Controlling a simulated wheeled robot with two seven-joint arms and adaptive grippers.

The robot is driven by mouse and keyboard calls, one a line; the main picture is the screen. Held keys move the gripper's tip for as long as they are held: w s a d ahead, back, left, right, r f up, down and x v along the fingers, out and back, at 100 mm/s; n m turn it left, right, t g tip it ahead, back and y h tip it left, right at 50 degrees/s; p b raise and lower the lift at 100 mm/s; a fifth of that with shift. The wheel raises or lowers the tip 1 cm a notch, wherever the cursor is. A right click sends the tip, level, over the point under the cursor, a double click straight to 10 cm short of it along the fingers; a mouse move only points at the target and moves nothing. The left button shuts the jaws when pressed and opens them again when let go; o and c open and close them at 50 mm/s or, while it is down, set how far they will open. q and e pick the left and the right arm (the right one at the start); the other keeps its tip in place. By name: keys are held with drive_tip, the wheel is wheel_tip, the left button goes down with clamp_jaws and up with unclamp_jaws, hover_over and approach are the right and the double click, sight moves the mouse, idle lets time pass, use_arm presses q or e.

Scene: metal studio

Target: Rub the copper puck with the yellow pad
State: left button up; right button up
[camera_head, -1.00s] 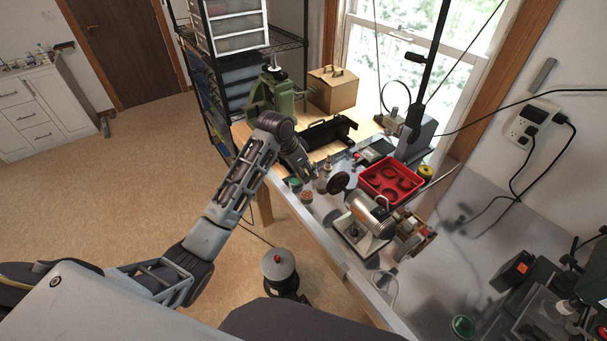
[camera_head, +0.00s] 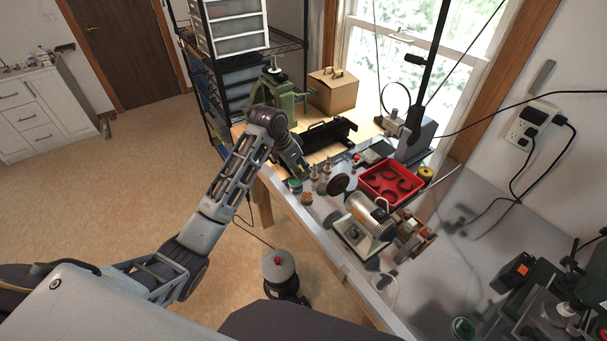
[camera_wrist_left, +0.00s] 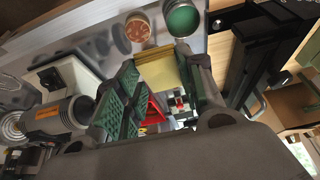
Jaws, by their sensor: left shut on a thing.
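My left gripper (camera_head: 305,174) reaches down over the near edge of the workbench in the head view. In the left wrist view my left gripper (camera_wrist_left: 160,95) is shut on the yellow pad (camera_wrist_left: 160,70), which sticks out between the green-lined fingers. The copper puck (camera_head: 307,198) lies on the bench in the head view, just in front of the gripper. In the left wrist view the copper puck (camera_wrist_left: 138,28) is beyond the pad, apparently apart from it. The pad cannot be made out in the head view. My right gripper is not in view.
A green-topped tin (camera_head: 295,185) stands beside the puck, close to the gripper. A bench grinder (camera_head: 362,222) and a red tray (camera_head: 392,172) are to the right. A black metal frame (camera_head: 325,135) and a green press (camera_head: 285,100) stand behind.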

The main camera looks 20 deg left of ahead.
sight(308, 195)
use_arm(q)
drive_tip(key=shift+a, duration=0.55)
drive_tip(key=shift+s+a+m, duration=0.1)
drive_tip(key=shift+a+m, duration=0.2)
drive_tip(key=shift+a, duration=0.05)
drive_tip(key=shift+s+d+f, duration=0.3)
drive_tip(key=shift+d+f, duration=0.05)
drive_tip(key=shift+d, duration=0.05)
drive_tip(key=d, duration=0.3)
drive_tip(key=shift+s+d+f, duration=0.1)
drive_tip(key=shift+s+d, duration=0.15)
drive_tip(key=shift+d, duration=0.1)
drive_tip(key=shift+f, duration=0.2)
drive_tip(key=shift+f+b, duration=0.4)
drive_tip(key=shift+f, duration=3.6)
